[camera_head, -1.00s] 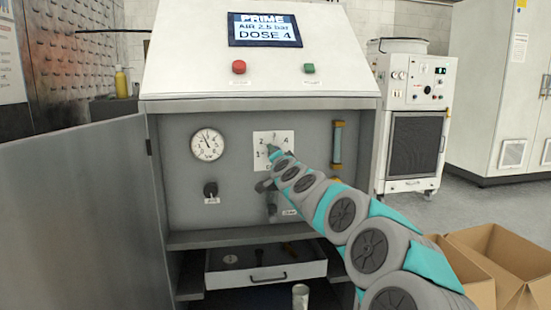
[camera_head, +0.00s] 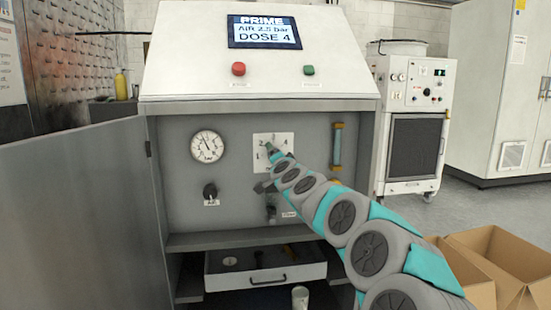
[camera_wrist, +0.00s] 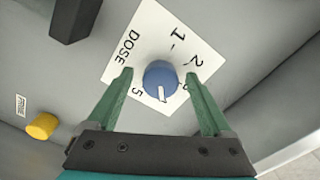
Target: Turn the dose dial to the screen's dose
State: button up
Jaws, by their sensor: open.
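The screen (camera_head: 264,31) reads PRIME, AIR 2.5 bar, DOSE 4. The dose dial is a blue round knob (camera_wrist: 158,74) with a white pointer line, on a white square plate (camera_wrist: 150,30). In the wrist view the pointer faces down, between the 5 mark and the partly covered mark after 2. I cannot make out a 4 there. My gripper (camera_wrist: 158,78) is open, with one green finger on each side of the dial. I cannot tell whether the fingers touch it. In the head view my gripper hides the dial and part of the plate (camera_head: 283,138).
A pressure gauge (camera_head: 207,146) and a black knob (camera_head: 210,190) are left of the plate. A flow tube (camera_head: 337,144) is right of it. An open cabinet door (camera_head: 90,210) stands at left. A drawer (camera_head: 225,284) is below. Cardboard boxes (camera_head: 500,260) stand at right.

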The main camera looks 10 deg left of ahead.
jog(key=shift+s, duration=0.1)
jog(key=v, duration=0.7)
jog(key=shift+s+b, duration=0.3)
jog(key=shift+b, duration=0.1)
jog(key=shift+d, duration=0.1)
